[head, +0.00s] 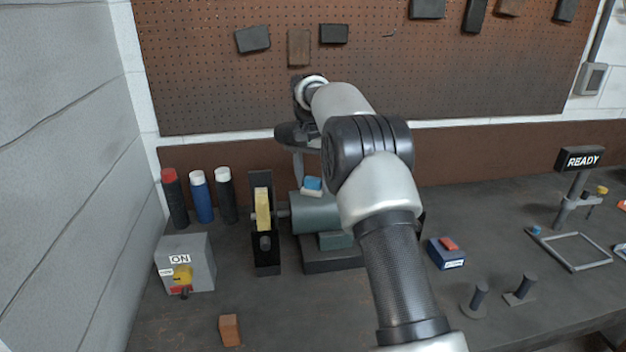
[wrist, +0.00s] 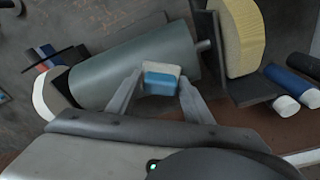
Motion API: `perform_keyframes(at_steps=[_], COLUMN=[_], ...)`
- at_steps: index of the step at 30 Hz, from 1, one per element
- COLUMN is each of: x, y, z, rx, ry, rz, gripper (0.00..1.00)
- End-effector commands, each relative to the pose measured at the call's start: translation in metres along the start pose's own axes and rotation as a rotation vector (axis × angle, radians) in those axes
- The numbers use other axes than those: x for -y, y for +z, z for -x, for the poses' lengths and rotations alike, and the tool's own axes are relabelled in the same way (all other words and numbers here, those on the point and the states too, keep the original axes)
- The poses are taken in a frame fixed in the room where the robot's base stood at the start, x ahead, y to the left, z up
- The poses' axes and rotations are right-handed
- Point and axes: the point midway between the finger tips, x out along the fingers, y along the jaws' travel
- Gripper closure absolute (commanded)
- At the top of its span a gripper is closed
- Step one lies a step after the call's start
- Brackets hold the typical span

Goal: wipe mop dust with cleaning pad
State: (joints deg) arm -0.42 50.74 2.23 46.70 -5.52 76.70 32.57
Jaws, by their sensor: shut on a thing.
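The cleaning pad (head: 313,184) is a small block, blue on one side and white on the other. My gripper (wrist: 160,84) is shut on it, with one finger on each side in the wrist view. The pad (wrist: 161,79) is at the grey-green motor body (wrist: 140,60) of a bench machine; I cannot tell whether they touch. In the head view the motor body (head: 316,215) is partly behind my arm. A yellow mop wheel (head: 262,209) sits left of it in a black guard. I cannot make out any dust.
A grey ON switch box (head: 187,263) and several capped cylinders (head: 200,197) stand left. A brown block (head: 229,330) lies in front. Right are a blue box with a red top (head: 447,252), two dark pegs (head: 520,288), a metal frame (head: 575,250) and a READY sign (head: 580,160).

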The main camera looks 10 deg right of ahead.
Motion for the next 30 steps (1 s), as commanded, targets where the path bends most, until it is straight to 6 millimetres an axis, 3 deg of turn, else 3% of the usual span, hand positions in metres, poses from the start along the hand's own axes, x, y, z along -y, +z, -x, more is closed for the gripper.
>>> perform_keyframes(at_steps=[5,18,30], x=[-0.003,-0.033,-0.028], y=[-0.002,-0.019,-0.015], z=[0.001,0.0,-0.004], rx=[0.0,0.001,0.002], ry=[0.0,0.0,0.0], rz=[-0.001,-0.002,0.001], gripper=[0.79,0.79,0.79])
